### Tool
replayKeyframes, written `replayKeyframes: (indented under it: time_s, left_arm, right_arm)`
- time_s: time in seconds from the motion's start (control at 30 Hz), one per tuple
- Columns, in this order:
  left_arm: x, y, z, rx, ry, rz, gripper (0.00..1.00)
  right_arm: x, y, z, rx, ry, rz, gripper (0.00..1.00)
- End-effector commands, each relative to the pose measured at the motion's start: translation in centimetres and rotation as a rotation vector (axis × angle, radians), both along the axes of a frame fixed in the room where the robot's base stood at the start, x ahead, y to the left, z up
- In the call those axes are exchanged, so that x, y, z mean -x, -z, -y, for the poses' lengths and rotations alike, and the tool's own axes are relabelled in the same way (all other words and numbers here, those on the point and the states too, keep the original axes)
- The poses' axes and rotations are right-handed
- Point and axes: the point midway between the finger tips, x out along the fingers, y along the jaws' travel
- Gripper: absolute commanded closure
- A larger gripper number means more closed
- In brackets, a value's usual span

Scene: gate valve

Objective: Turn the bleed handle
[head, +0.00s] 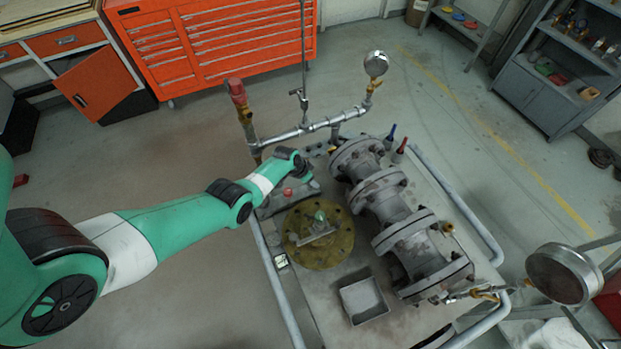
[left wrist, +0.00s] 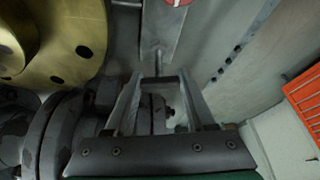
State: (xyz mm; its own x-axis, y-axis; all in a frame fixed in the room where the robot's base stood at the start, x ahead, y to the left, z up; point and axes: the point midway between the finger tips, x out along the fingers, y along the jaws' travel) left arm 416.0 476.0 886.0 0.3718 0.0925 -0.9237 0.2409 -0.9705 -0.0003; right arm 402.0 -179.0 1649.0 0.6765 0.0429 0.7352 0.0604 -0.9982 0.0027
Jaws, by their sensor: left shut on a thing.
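In the left wrist view, my left gripper (left wrist: 161,88) has its two grey fingers on either side of a short dark bar (left wrist: 161,78), which I take to be the bleed handle. It is shut on this bar. A thin stem seems to run from the bar towards a grey plate (left wrist: 160,35) with a red and white mark. In the head view, my left arm reaches in from the left and ends beside the pipework; its wrist hides the fingertips and the handle. My right gripper is not in view.
A flanged valve body (head: 385,200) stands right of my wrist. A round brass flange (head: 318,235) and an open grey tray (head: 363,300) are on the bench in front. A pipe with a gauge (head: 376,64) stands behind. An orange tool cabinet (head: 215,45) is at the back.

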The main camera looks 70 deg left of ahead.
Motion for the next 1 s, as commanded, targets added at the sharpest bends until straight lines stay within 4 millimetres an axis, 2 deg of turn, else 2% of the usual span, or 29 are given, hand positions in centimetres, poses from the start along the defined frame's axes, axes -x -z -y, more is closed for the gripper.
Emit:
replayKeyframes:
  time_s: [0.27,1.0]
  left_arm:
    - [0.0,0.1,0.1,-0.002,-0.253,-0.001,1.00]
    - [-0.1,0.2,0.0,-0.002,-0.944,-0.002,1.00]
  right_arm:
    - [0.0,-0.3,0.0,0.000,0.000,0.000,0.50]
    - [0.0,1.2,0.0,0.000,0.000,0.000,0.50]
